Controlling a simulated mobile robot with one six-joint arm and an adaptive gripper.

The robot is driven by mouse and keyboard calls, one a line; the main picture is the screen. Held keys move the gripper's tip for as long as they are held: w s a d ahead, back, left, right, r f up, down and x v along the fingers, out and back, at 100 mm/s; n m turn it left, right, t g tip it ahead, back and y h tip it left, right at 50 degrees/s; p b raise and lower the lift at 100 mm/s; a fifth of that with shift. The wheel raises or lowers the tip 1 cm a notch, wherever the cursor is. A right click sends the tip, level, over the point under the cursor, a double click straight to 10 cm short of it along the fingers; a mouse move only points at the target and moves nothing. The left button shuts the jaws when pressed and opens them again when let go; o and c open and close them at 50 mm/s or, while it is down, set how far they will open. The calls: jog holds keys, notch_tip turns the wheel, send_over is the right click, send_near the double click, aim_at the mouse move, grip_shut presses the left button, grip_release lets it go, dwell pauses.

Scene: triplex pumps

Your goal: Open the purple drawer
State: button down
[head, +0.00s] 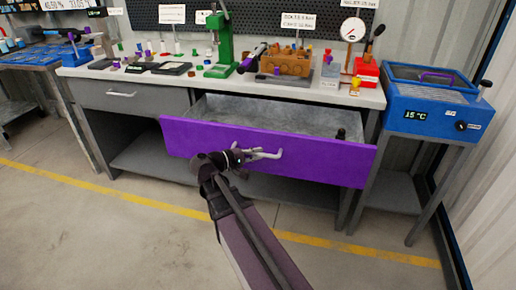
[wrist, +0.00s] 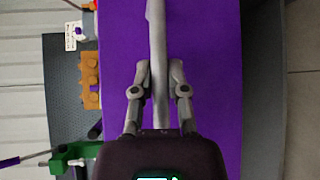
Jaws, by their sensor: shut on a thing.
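The purple drawer (head: 330,163) is pulled out from the grey workbench in the head view. Its grey inside (head: 270,112) shows, with a small dark object (head: 341,134) in it at the right. In the wrist view the purple front (wrist: 215,60) fills the middle. A grey bar handle (wrist: 157,30) runs between my gripper's fingers. My gripper (wrist: 158,75) is shut on the handle. In the head view my gripper (head: 255,154) is at the middle of the drawer front, and my arm partly hides the front's lower edge.
A closed grey drawer (head: 130,97) is at the left of the bench. Pumps, gauges and small parts stand on the benchtop (head: 215,82). A blue 15 °C bath (head: 430,100) stands on a table at the right. The floor (head: 100,235) in front is clear.

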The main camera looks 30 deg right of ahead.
jog(key=shift+s+a, duration=0.1)
jog(key=shift+a, duration=0.2)
jog(key=c, duration=0.6)
grip_release()
jog(key=shift+d, duration=0.1)
jog(key=shift+c, duration=0.2)
jog(key=shift+s, duration=0.15)
